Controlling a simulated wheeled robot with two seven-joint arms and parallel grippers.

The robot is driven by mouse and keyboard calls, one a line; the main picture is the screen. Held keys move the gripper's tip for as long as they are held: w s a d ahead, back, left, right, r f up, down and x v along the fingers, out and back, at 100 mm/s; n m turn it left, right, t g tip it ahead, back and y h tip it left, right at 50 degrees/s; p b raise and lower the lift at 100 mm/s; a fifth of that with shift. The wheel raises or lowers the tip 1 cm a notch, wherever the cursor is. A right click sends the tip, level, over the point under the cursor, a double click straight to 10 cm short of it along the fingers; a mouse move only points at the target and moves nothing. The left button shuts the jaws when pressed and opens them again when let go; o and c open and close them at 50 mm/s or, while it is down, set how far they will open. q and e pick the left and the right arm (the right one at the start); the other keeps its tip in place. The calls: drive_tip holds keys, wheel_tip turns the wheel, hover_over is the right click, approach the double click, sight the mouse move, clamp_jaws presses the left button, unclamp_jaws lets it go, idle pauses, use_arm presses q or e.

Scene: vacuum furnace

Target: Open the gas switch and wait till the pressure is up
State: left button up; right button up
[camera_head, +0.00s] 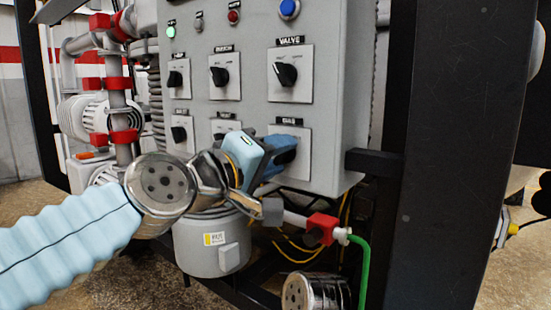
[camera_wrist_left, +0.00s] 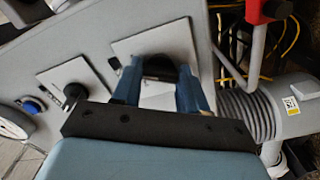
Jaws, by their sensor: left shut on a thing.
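The gas switch (camera_head: 304,146) is a square pale plate with a dark knob at the lower right of the grey control panel. In the left wrist view, the fingers of my left gripper (camera_wrist_left: 158,80) straddle the dark knob (camera_wrist_left: 158,66). The exact angle of the knob is hard to tell. No pressure reading shows.
The valve switch (camera_head: 290,74) sits directly above the gas switch, with more knobs to the left. Green, red and blue buttons (camera_head: 289,9) line the top. A black post (camera_head: 450,150) stands close on the right. A red fitting (camera_head: 321,228) with a green hose hangs below.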

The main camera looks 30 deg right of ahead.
use_arm(q)
drive_tip(key=shift+f, duration=0.1)
idle(0.3)
drive_tip(key=o, duration=1.1)
drive_tip(key=shift+c, duration=0.2)
drive_tip(key=b+v, duration=0.5)
drive_tip(key=v, duration=0.8)
drive_tip(key=shift+a, duration=0.4)
